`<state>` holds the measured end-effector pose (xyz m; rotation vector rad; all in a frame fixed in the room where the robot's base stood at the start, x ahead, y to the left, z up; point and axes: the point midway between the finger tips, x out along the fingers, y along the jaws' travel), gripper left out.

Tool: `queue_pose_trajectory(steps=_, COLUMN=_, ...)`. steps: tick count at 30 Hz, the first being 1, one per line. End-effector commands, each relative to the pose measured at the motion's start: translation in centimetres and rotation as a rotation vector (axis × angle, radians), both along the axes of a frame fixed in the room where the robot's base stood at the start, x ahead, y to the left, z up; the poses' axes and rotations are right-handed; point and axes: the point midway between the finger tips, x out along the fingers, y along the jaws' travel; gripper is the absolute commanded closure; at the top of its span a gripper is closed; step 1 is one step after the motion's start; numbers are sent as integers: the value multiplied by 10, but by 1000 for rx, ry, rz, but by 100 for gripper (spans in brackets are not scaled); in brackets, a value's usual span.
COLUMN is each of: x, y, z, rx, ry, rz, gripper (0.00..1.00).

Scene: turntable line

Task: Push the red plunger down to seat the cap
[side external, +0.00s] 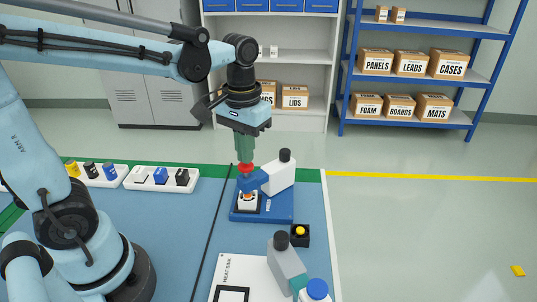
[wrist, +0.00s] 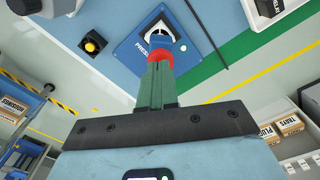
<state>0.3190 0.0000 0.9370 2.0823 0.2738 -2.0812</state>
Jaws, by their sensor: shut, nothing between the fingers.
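The press stands on a blue base plate (side external: 272,215) near the table's far right corner. A blue arm (side external: 254,183) reaches from its white column (side external: 280,174) and carries the red plunger (side external: 244,168). Beneath it a white piece with an orange top (side external: 248,199) sits on the base. My gripper (side external: 245,160) has its green fingers shut, pointing down, directly above the plunger; the tips appear to meet its top. In the wrist view the red plunger (wrist: 159,57) shows just beyond my gripper (wrist: 158,67). The fingers partly hide the plunger's top, and the cap's seating is unclear.
A black box with a yellow button (side external: 300,232) sits in front of the press. A grey block-shaped device (side external: 285,268) and a blue-capped bottle (side external: 317,290) stand nearer. White trays (side external: 162,178) with small coloured parts lie left. The blue table between is clear.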

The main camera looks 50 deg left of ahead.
Motion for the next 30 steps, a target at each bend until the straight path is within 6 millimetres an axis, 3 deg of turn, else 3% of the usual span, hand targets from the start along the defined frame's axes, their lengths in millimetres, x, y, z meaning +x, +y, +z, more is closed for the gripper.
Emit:
queue_pose_trajectory(steps=15, x=0, y=0, z=27, rx=0, ry=1, rz=0, gripper=100)
queue_pose_trajectory(steps=30, x=0, y=0, z=30, rx=0, ry=1, rz=0, gripper=100)
